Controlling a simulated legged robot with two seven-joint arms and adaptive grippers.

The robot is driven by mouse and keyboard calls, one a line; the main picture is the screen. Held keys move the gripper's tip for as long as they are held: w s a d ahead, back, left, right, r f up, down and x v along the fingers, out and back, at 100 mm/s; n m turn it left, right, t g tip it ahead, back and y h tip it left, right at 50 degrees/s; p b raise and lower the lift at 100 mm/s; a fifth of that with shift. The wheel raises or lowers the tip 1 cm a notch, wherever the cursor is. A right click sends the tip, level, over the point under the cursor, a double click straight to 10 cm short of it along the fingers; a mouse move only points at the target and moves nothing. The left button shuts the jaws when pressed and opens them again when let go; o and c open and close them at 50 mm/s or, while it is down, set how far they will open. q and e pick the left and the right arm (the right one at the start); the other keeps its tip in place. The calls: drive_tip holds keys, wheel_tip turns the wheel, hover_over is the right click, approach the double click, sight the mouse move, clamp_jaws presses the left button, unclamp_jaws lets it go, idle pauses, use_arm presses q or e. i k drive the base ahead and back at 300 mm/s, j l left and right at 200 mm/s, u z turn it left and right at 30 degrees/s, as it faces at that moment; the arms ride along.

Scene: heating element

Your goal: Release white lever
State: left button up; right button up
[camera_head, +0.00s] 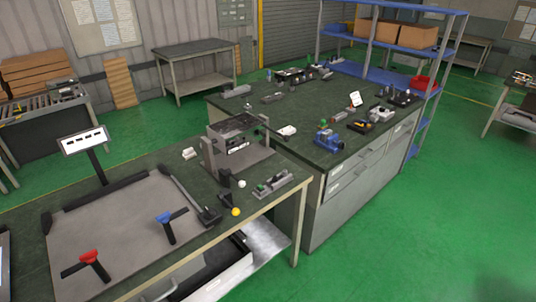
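Neither of my grippers shows in the head view. A fixture (240,140) with grey upright plates stands at the right part of the near workbench (140,170). A small white round knob (241,184) is at its front foot, and a yellow round knob (235,212) is nearer the front edge. A small white piece (189,153) lies left of the fixture. I cannot tell which of these white parts belongs to the white lever, or whether a lever is held or free.
A second bench (300,115) holds several parts. Green floor (400,240) is clear at right.

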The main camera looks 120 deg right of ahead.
sight(242, 183)
drive_tip(key=z, duration=3.6)
drive_tip(key=i+l, duration=0.15)
drive_tip(key=l, duration=0.2)
drive_tip(key=i+l, duration=0.2)
drive_tip(key=l, duration=0.2)
drive_tip(key=i+l, duration=0.15)
drive_tip(key=l, duration=0.2)
drive_tip(key=i+l, duration=0.15)
drive_tip(key=l, duration=0.25)
drive_tip(key=i+l+u, duration=0.1)
drive_tip(key=l, duration=0.25)
drive_tip(key=i+l, duration=0.25)
drive_tip(key=l, duration=0.15)
